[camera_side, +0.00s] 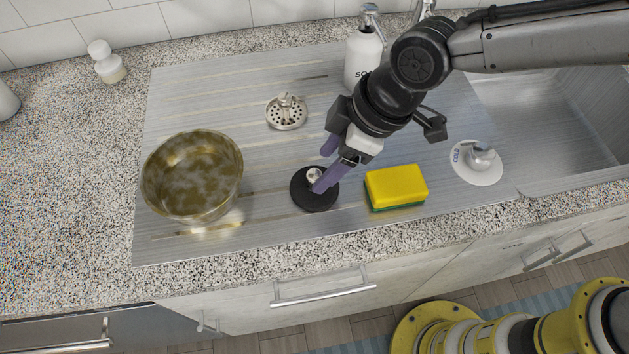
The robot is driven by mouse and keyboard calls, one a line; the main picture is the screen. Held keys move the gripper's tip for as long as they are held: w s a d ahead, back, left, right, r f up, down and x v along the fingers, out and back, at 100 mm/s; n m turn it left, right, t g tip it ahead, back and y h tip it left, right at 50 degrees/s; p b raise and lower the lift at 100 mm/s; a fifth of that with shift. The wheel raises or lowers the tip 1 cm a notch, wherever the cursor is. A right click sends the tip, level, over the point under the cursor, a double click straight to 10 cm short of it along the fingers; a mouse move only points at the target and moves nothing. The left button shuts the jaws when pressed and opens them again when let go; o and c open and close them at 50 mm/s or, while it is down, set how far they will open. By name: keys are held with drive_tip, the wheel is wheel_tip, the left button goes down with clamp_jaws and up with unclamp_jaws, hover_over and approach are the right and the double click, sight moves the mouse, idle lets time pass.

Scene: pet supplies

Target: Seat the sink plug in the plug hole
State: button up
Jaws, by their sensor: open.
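The sink plug, seen as a black disc (313,201) with a small metal knob, lies flat on the ribbed steel drainboard left of the sponge. My gripper (325,167) reaches down over it from the upper right. Its purple fingers are open around or beside the knob; one finger hides part of the knob and disc. I cannot tell whether they touch it. A plug hole is not visible; part of the sink basin (545,118) at the right is hidden by my arm.
A yellow-green sponge (396,187) lies just right of the plug. A mottled bowl (192,177) stands left, a perforated metal strainer (286,113) behind. A white soap bottle (363,57) and a tap handle marked cold (477,162) stand nearby.

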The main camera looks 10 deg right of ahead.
sight(318, 174)
drive_tip(key=x, duration=0.4)
drive_tip(key=shift+w+a+f, duration=0.1)
drive_tip(key=shift+w+f, duration=0.05)
drive_tip(key=shift+f, duration=0.25)
clamp_jaws()
